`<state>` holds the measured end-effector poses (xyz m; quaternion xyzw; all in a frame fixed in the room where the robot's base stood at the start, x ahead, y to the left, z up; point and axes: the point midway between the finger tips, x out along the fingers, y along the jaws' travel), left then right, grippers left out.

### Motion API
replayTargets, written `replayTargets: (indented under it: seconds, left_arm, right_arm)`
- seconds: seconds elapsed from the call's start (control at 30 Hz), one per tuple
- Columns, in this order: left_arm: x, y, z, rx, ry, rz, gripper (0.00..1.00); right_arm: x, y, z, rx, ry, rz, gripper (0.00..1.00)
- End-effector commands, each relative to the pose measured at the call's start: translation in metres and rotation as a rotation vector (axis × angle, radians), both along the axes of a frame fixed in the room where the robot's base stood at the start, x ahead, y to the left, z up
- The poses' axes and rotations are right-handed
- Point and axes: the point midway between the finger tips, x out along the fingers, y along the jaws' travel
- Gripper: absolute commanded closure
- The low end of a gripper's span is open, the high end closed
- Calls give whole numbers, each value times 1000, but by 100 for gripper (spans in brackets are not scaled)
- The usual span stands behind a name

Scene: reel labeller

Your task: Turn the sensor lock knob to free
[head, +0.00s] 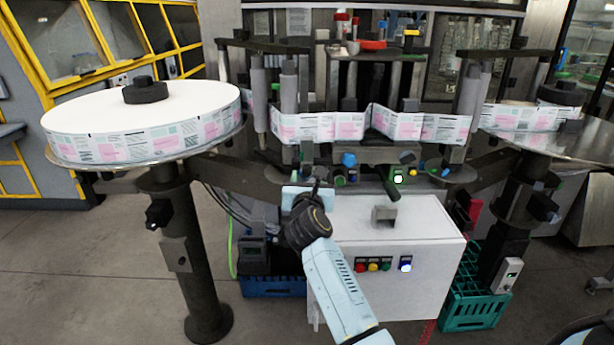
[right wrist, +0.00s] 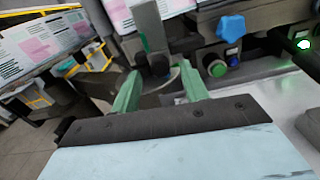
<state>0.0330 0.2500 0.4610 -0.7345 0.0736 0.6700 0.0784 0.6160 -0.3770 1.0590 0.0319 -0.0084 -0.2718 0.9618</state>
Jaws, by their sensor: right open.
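My right gripper (head: 314,186) reaches up to the front of the labeller, left of its middle. In the right wrist view its two green fingers (right wrist: 159,75) are apart. A small dark knob (right wrist: 160,66) under a grey upright bracket (right wrist: 148,25) appears between the fingertips; I see no grip on it. A blue lobed knob (right wrist: 231,27) is to the right of the fingers, clear of them; it also shows in the head view (head: 348,159). No readable label shows which knob is the sensor lock. My left gripper is out of view.
A green button (right wrist: 217,68) and a lit green lamp (head: 398,179) are right of the gripper. A white cabinet (head: 440,265) with coloured buttons stands below. The label web (head: 320,127) runs above. A large label reel (head: 150,125) is at left.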

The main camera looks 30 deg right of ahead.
Motion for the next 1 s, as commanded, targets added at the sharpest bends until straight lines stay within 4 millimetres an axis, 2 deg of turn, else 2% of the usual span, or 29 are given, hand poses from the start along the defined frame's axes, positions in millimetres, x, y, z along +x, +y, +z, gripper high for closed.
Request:
replayTargets:
  seconds: [0.2, 0.57, 0.9, 1.0]
  left_arm:
    - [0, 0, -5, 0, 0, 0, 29]
    - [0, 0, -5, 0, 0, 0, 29]
    - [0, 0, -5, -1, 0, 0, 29]
    - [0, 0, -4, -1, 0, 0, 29]
  right_arm:
    - [19, -12, 0, -2, -1, 0, 55]
    - [23, -14, 0, -1, -1, 1, 55]
    - [22, -14, 0, -1, 0, 1, 98]
    - [22, -13, 0, -2, 1, 1, 100]
